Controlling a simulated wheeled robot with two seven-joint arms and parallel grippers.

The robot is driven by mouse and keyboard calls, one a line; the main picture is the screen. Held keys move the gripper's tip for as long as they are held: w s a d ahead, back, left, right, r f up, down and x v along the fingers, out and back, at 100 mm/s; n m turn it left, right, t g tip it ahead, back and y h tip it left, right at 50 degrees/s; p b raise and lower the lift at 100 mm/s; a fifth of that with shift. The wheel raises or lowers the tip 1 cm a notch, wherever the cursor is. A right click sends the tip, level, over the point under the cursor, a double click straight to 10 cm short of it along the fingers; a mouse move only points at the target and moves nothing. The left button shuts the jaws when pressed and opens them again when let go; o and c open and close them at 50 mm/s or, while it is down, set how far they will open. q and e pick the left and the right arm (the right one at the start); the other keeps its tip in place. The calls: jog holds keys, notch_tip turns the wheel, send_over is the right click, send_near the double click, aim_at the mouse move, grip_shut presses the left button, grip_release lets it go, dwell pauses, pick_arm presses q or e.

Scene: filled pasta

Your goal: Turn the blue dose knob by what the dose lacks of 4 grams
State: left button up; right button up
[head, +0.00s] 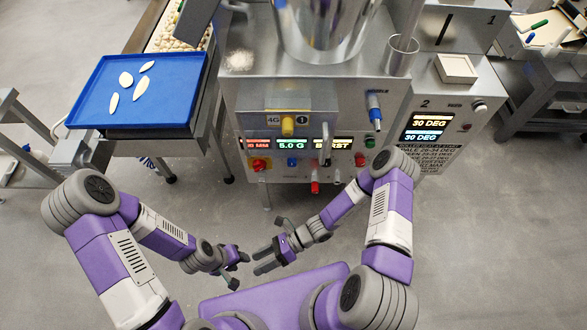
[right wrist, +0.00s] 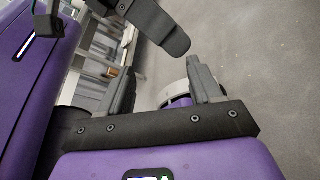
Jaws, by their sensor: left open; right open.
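The machine (head: 230,95) stands at the centre of the head view with its front panel facing me. Its middle display (head: 291,145) reads 5.0 G. A small blue knob (head: 293,162) sits just below that display; its pointer is too small to read. My left gripper (head: 238,269) is open and empty in front of the machine, well short of the panel. My right gripper (head: 257,262) is open and empty close beside it, also apart from the panel. In the right wrist view, the right gripper (right wrist: 162,85) shows its two fingers spread.
A display reading BURST (head: 332,144) is to the right. A blue tray (head: 178,92) with pale pieces stands left. Open floor lies between me and the panel.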

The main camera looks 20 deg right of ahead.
jog(key=w+a+r+m+t+y, duration=0.1)
jog(key=w+m+t+y, duration=0.2)
jog(key=w+m+t, duration=0.3)
jog(key=m+t+h+b, duration=0.2)
jog(key=m+t+h, duration=1.55)
jog(key=m, duration=1.35)
send_near(293, 166)
jog(key=w, duration=0.1)
jog(key=shift+g+h, duration=0.25)
jog(key=shift+h, duration=0.2)
jog(key=x, duration=0.2)
jog(key=b+x, duration=0.1)
jog(key=x, duration=0.3)
jog(key=shift+w+a+r, duration=0.15)
jog(key=shift+a+r, duration=0.1)
jog(key=shift+r, duration=0.15)
jog(key=shift+w+r+b, duration=0.15)
jog(key=shift+w+b, duration=0.15)
jog(key=shift+w, duration=0.2)
jog(key=c, duration=1)
jog(key=shift+c, duration=0.2)
